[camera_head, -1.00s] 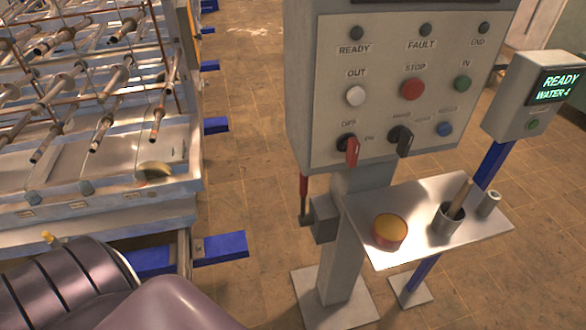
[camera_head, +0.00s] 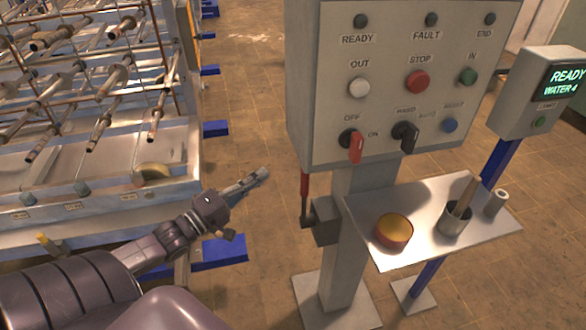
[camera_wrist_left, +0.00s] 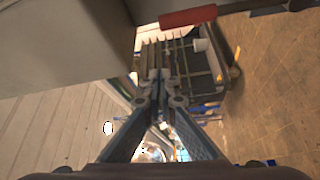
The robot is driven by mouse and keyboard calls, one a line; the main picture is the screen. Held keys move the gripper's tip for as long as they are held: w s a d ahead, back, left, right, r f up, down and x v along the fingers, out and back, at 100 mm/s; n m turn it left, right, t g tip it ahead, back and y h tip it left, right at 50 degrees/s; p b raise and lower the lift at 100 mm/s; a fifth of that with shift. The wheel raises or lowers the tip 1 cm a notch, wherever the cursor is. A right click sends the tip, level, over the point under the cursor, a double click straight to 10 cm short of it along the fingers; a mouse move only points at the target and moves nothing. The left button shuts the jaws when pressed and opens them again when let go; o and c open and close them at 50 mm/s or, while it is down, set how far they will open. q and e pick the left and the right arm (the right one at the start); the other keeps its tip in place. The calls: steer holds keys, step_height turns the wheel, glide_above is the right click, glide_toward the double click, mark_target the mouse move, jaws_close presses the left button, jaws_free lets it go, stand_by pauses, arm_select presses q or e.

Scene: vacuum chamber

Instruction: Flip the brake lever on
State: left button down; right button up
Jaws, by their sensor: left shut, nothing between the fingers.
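The brake lever (camera_head: 304,188) has a red grip on a dark rod. It stands roughly upright from a grey box (camera_head: 325,221) on the left side of the control panel's post. Its top meets the lower edge of the panel, which may hide part of it. The red grip (camera_wrist_left: 188,17) also shows at the top of the left wrist view. My left gripper (camera_head: 262,174) is shut and empty, to the left of the lever and apart from it. Its closed fingers (camera_wrist_left: 159,75) show in the left wrist view. My right gripper is not in view.
The control panel (camera_head: 400,60) has buttons and two switches, one red. A metal shelf (camera_head: 400,260) on the right holds a yellow-topped round tin (camera_head: 394,233) and a cup (camera_head: 455,219). A rack machine (camera_head: 100,190) fills the left. Open floor lies between machine and post.

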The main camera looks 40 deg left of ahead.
arm_select(q)
steer(key=x, duration=1)
steer(key=d, duration=0.1)
steer(key=s+d+p, duration=0.1)
steer(key=s+d+f+p, duration=0.1)
steer(key=shift+d, duration=0.15)
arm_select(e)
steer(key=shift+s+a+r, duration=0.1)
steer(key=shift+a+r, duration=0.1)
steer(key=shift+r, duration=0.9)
arm_select(q)
steer(key=shift+w, duration=0.1)
steer(key=shift+d, duration=0.1)
